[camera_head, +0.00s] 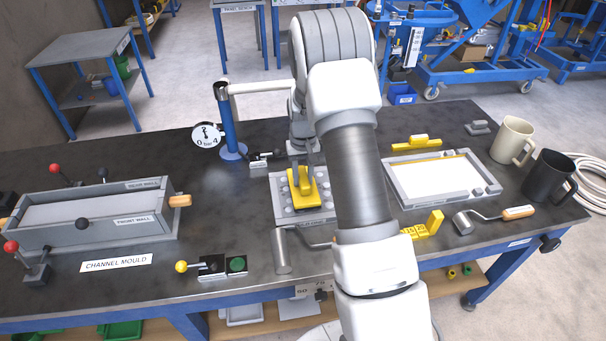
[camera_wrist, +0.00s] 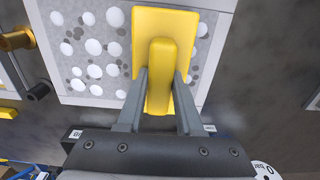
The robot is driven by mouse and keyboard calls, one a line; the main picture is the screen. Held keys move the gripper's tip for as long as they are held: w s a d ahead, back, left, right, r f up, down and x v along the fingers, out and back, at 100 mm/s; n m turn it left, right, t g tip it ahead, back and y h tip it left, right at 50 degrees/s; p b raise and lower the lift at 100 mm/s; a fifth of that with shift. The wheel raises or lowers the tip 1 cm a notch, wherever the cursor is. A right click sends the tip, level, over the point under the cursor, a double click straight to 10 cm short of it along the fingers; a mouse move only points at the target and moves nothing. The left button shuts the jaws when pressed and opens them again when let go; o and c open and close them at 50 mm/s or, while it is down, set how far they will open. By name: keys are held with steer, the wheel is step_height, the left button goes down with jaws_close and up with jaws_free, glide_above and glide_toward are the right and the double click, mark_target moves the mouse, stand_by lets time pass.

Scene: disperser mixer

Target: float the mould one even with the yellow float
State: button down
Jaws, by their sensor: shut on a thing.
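The yellow float (camera_head: 302,188) is in my gripper (camera_head: 302,172), over a square grey mould (camera_head: 278,205) left of my arm in the head view. In the wrist view my gripper (camera_wrist: 157,82) is shut on the handle of the yellow float (camera_wrist: 185,22). The float's plate lies over one side of the mould face, which shows uneven white round lumps and dark spots between them in the wrist view (camera_wrist: 88,52). I cannot tell whether the plate touches the surface. My arm hides part of the mould's right side in the head view.
The channel mould (camera_head: 90,217) is at the left.

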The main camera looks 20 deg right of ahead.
steer(key=shift+f+b, duration=0.45)
steer(key=shift+f, duration=0.15)
stand_by(0.7)
steer(key=shift+d, duration=0.1)
